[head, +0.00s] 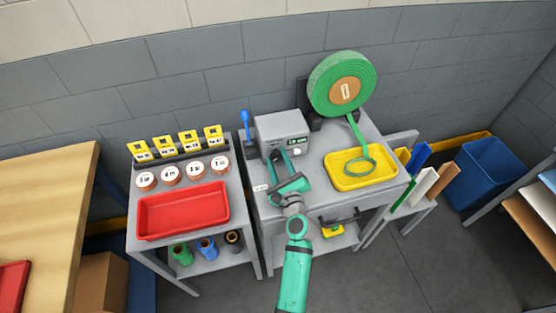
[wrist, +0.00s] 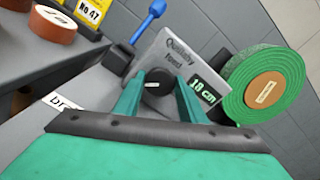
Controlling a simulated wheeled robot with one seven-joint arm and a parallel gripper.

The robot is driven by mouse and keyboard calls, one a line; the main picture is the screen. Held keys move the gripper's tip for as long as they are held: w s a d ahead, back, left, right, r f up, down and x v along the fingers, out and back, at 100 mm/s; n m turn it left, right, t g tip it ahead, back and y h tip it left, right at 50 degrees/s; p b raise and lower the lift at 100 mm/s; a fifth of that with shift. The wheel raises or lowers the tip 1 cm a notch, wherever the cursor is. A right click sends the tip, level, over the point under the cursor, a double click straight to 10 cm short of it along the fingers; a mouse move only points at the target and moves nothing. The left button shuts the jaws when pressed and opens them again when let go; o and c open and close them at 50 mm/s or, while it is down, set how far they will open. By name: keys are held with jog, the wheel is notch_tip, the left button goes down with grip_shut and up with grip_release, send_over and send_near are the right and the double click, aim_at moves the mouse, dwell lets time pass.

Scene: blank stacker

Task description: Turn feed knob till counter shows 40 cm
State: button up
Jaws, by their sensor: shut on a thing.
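The feeder box (head: 281,130) is a grey housing at the back of the grey table, and it also shows in the wrist view (wrist: 172,48). Its counter (wrist: 203,91) reads 18 cm in green digits. The feed knob (wrist: 157,92) is dark and round with a small white mark, low on the box front. My gripper (wrist: 155,97) is shut on the knob, with one green finger on each side of it. In the head view my gripper (head: 279,158) covers the knob.
A green strip roll (head: 325,90) stands right of the box, its strip running down to a yellow tray (head: 340,182). A blue-handled lever (head: 246,122) stands left of the box. A red tray (head: 150,228) and several labelled rolls sit on the left stand.

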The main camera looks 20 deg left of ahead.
jog(key=m, duration=0.3)
jog(key=shift+d, duration=0.15)
jog(key=m, duration=0.4)
jog(key=shift+r+m, duration=0.1)
jog(key=shift+m, duration=0.2)
dwell(0.4)
jog(key=o, duration=1)
jog(key=shift+o, duration=0.2)
jog(key=v, duration=1)
jog(key=shift+s+d, duration=0.25)
jog(key=shift+s, duration=0.05)
